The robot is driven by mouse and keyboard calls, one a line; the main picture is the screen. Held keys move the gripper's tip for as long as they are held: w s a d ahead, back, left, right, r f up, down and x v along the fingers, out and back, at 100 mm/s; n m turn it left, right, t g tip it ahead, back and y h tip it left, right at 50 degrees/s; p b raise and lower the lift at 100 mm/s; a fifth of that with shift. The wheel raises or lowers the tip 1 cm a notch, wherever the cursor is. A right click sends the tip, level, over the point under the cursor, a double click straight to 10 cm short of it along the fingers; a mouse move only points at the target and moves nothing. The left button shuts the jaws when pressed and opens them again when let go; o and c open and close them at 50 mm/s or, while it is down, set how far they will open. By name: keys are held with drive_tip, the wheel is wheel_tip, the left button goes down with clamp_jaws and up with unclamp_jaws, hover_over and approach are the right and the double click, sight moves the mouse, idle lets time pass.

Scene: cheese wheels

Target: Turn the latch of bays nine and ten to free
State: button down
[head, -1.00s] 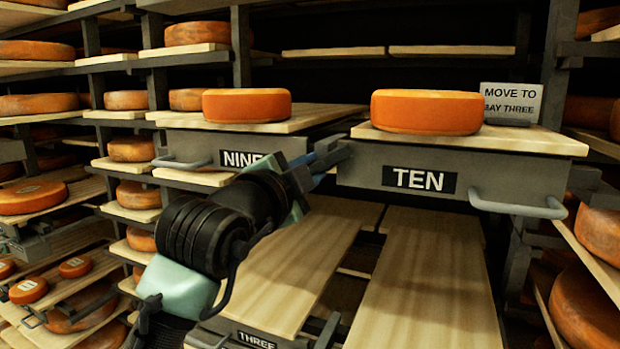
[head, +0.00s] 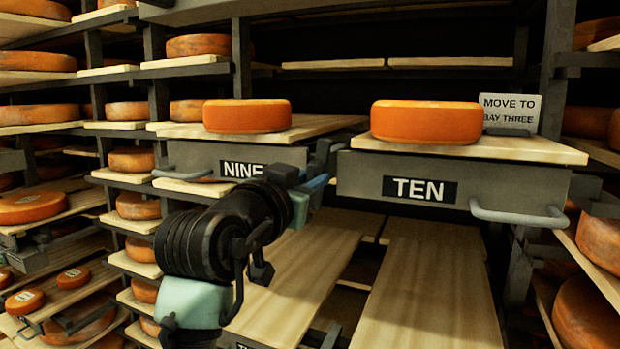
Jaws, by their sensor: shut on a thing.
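Bay nine's drawer front (head: 190,160) and bay ten's drawer front (head: 520,187) stand side by side with a narrow gap between them. The latch (head: 324,152) is a dark piece at this gap, standing roughly upright. My gripper (head: 318,180) is at the latch and shut on it, reaching in from the lower left. The fingers are small and partly hidden, so their exact contact is hard to see. My wrist covers the lower right corner of bay nine's front and touches the edge of its label in the picture.
Orange cheese wheels sit on the boards of bay nine (head: 247,115) and bay ten (head: 426,121). Bar handles stick out, one on bay ten (head: 518,217). A "MOVE TO BAY THREE" card (head: 510,112) stands behind. Bare boards (head: 425,290) lie below.

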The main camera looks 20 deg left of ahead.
drive_tip(key=shift+n, duration=0.8)
drive_tip(key=c, duration=0.8)
unclamp_jaws()
drive_tip(key=shift+o, duration=0.2)
drive_tip(key=s+b, duration=0.5)
drive_tip(key=s, duration=0.8)
drive_tip(key=shift+a, duration=0.2)
